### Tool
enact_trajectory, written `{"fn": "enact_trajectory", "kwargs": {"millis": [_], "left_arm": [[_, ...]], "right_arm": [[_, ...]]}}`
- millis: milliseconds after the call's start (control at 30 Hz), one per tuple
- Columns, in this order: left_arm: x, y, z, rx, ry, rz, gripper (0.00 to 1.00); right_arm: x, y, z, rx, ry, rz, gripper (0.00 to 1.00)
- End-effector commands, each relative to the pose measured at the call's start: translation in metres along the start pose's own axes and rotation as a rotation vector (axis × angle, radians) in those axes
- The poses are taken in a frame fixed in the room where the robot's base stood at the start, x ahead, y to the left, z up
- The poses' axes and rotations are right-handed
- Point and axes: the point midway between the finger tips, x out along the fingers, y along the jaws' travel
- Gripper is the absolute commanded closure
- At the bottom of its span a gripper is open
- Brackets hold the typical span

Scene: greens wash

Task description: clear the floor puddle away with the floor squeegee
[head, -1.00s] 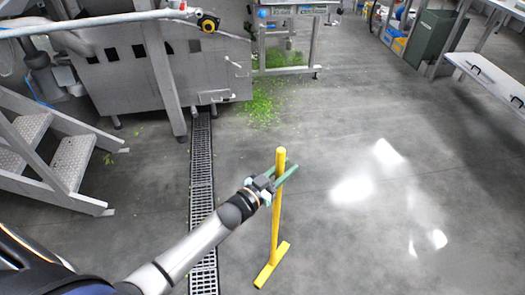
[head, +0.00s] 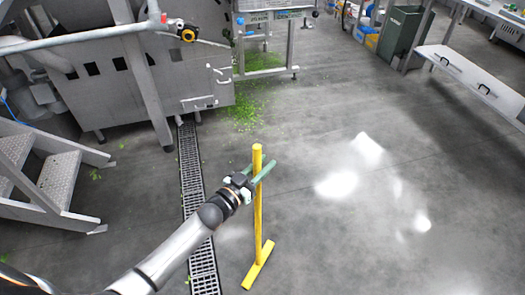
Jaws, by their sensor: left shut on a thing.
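The yellow floor squeegee (head: 258,212) stands nearly upright, its handle rising from a bar-shaped head (head: 258,266) that appears to rest on the floor. My left gripper (head: 261,172) is shut on the upper handle, just below its top end. The floor puddle has no clear outline. Bright glossy patches (head: 336,184) show on the floor right of the squeegee; I cannot tell whether they are water or reflected light. My right gripper is not in view.
A grated floor drain (head: 191,170) runs left of the squeegee. Metal steps (head: 58,180) stand at the left, a grey machine (head: 165,75) behind. Green scraps (head: 244,112) litter the floor near it. A bench (head: 472,75) stands at the right. The floor between is open.

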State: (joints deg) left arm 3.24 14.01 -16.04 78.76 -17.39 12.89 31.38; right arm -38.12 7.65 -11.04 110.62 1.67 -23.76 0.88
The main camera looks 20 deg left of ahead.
Motion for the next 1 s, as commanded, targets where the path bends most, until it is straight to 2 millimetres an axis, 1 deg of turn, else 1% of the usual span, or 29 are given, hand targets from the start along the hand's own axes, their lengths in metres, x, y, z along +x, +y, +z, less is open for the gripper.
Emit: {"fn": "enact_trajectory", "kwargs": {"millis": [33,167,367,1000], "left_arm": [[0.002,-0.001,-0.012,0.001,0.007,0.0,1.0],[0.004,-0.002,-0.024,0.001,0.007,-0.001,1.0],[0.006,-0.004,-0.039,0.002,0.006,-0.003,1.0],[0.007,-0.004,-0.041,0.001,0.007,-0.004,1.0]], "right_arm": [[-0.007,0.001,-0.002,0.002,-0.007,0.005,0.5],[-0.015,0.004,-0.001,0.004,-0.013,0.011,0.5],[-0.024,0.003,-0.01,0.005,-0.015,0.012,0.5],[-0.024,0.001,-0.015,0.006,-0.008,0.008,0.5]]}}
